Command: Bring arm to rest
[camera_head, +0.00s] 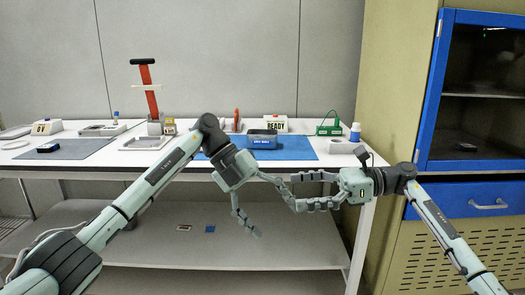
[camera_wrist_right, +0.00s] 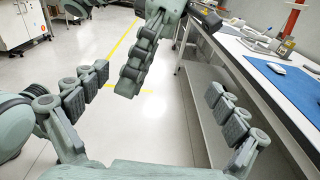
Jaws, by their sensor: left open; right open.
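My left gripper (camera_head: 276,221) hangs in front of the workbench, its fingers spread and pointing down and to the right. My right gripper (camera_head: 296,191) is beside it on the right, its open fingers pointing left. Both are empty. In the head view their fingers overlap near the middle. In the right wrist view, a finger of my left gripper (camera_wrist_right: 138,58) shows between the spread fingers of my right gripper (camera_wrist_right: 157,82). I cannot tell whether they touch. Both grippers are in front of the bench edge, clear of the items on top.
A lower shelf (camera_head: 200,262) is beneath. A blue-framed cabinet (camera_head: 432,90) stands right. Open floor (camera_wrist_right: 150,125) lies beside the bench.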

